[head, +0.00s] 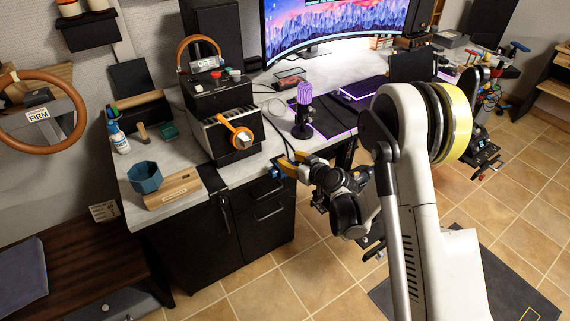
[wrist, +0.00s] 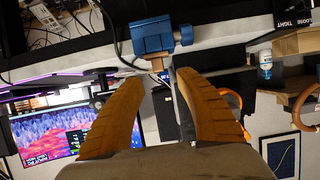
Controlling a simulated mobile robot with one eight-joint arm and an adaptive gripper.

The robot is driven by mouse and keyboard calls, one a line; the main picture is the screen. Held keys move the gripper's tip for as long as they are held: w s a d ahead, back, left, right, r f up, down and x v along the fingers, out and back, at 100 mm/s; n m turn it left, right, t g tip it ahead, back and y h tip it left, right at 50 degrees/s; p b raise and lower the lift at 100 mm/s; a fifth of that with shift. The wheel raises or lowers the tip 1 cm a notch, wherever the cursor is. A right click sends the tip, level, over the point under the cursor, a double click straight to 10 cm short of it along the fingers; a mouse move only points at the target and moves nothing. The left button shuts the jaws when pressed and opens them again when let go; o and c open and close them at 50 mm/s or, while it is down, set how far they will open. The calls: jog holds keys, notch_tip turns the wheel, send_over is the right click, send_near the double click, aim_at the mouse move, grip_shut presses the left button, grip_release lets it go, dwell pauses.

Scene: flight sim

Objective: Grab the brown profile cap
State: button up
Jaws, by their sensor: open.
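My gripper (head: 292,167) is at the front edge of the grey desk in the head view. In the wrist view its two orange-brown fingers (wrist: 157,76) are spread apart with nothing between them. A small brown piece (wrist: 157,64), possibly the brown profile cap, shows just beyond and between the fingertips, below a blue clamp-like block (wrist: 152,36). I cannot tell whether the piece is joined to the block. The blue block also shows beside the gripper in the head view (head: 275,172). I cannot clearly make out the brown piece in the head view.
The grey desk (head: 195,160) carries a blue hexagonal cup (head: 145,178), a wooden block (head: 172,190), a black box with an orange-handled lever (head: 235,129) and a purple microphone (head: 303,112). A black cabinet (head: 225,235) stands under the desk. Tiled floor is open in front.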

aim_at(285, 158)
jog(key=b+x, duration=0.1)
jog(key=x, duration=0.3)
jog(key=shift+f+b, duration=0.35)
grip_shut()
jog(key=shift+r, duration=0.1)
